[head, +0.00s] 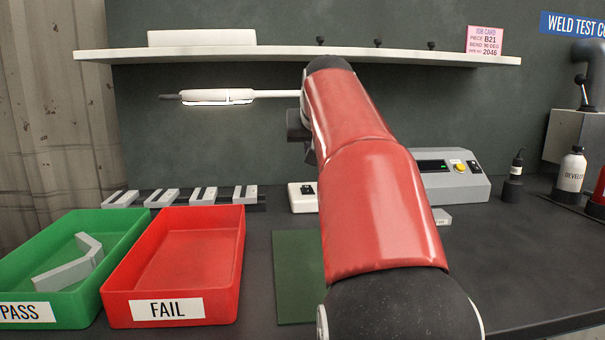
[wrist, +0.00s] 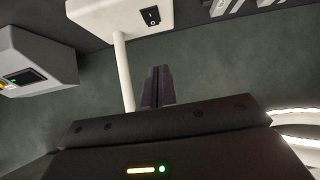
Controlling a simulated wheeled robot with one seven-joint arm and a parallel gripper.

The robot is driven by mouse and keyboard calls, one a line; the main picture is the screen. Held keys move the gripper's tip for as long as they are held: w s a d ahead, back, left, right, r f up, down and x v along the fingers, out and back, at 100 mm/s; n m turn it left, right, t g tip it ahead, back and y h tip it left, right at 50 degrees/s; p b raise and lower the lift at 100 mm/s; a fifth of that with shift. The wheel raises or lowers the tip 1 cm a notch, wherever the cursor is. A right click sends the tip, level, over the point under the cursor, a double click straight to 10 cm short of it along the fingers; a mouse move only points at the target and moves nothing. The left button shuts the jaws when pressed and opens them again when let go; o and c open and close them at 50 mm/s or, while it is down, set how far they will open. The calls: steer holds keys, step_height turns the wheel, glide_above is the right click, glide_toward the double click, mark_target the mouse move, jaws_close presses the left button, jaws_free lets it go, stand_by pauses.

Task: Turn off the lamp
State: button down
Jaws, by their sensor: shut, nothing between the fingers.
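The lamp has a white head (head: 217,97) on a horizontal arm below the shelf, with a bright strip along its underside. Its white base (head: 303,204) stands on the bench, partly behind my red arm in the head view. In the wrist view the base (wrist: 105,14) is at the top with a black rocker switch (wrist: 150,15) on it, and a white post (wrist: 123,75) runs from it. The glowing lamp head (wrist: 298,140) shows at the right edge. My gripper (wrist: 160,70) is shut and empty, apart from the switch. My arm hides the fingers in the head view.
A grey box with a yellow button (head: 452,182) stands right of the base. A green tray (head: 120,222) holding a bent part and a red tray (head: 237,250) are at the left. A shelf (head: 270,57) runs above. The front right bench is clear.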

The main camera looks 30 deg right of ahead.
stand_by(0.3)
glide_above(305, 187)
steer(key=s+a, duration=0.1)
steer(key=s, duration=0.2)
steer(key=f, duration=0.6)
steer(key=shift+w+a, duration=0.15)
steer(key=shift+w, duration=0.1)
steer(key=shift+w+f, duration=0.15)
steer(key=shift+f, duration=0.5)
steer(key=shift+w+f, duration=0.15)
steer(key=shift+f, duration=0.45)
steer(key=shift+w+f, duration=0.1)
steer(key=shift+f, duration=0.7)
steer(key=shift+w+d+f+b, duration=0.1)
steer(key=shift+d+f+b, duration=0.1)
steer(key=shift+f+b, duration=0.15)
steer(key=shift+r, duration=0.1)
steer(key=shift+w+d+r+p, duration=0.25)
steer(key=shift+w+d+p, duration=0.1)
steer(key=shift+w+p, duration=0.45)
